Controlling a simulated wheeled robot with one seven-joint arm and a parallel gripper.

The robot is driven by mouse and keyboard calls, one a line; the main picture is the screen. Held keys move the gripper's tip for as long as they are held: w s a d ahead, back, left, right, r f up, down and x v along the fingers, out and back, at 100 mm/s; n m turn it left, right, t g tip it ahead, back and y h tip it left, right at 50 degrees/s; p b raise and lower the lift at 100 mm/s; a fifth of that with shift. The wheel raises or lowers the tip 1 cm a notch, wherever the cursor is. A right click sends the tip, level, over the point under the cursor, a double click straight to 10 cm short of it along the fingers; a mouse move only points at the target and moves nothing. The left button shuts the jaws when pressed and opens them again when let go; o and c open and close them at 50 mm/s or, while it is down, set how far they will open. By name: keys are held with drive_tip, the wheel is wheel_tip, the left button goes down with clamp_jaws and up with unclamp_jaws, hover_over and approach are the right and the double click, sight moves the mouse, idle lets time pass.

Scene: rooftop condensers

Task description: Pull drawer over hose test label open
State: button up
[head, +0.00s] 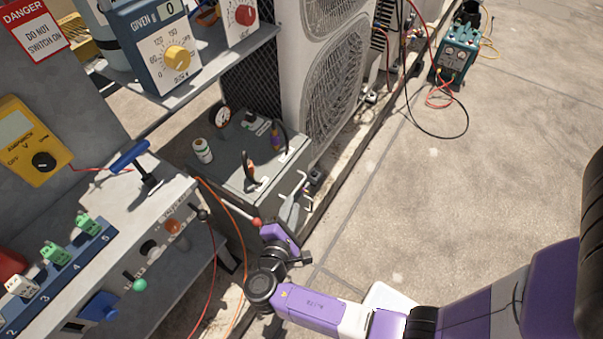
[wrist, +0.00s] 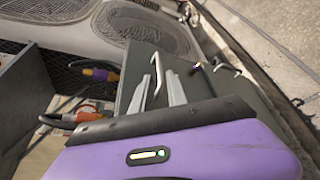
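A grey cabinet (head: 226,178) stands below and in front of the condenser, its drawer front facing right. Two pale bar handles show on that front: an upper handle (head: 301,181) and a lower one (head: 309,206). The drawers look shut. My gripper (head: 292,203) is at the front, close to the upper handle. In the wrist view its two grey fingers (wrist: 161,84) stand apart, and a pale handle bar (wrist: 157,70) appears between them; contact cannot be told. The other handle (wrist: 228,68) lies to the right. No hose test label can be read.
A bottle (head: 203,150), a gauge (head: 220,117) and tools stand on the cabinet top. A bench with a blue-handled lever (head: 130,156) is at left. An orange hose (head: 228,215) hangs beside the cabinet. Open concrete floor (head: 450,190) lies to the right.

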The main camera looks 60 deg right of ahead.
sight(298, 186)
drive_tip(key=shift+w+d, duration=0.15)
drive_tip(key=shift+d, duration=0.5)
drive_tip(key=shift+x, duration=3.6)
clamp_jaws()
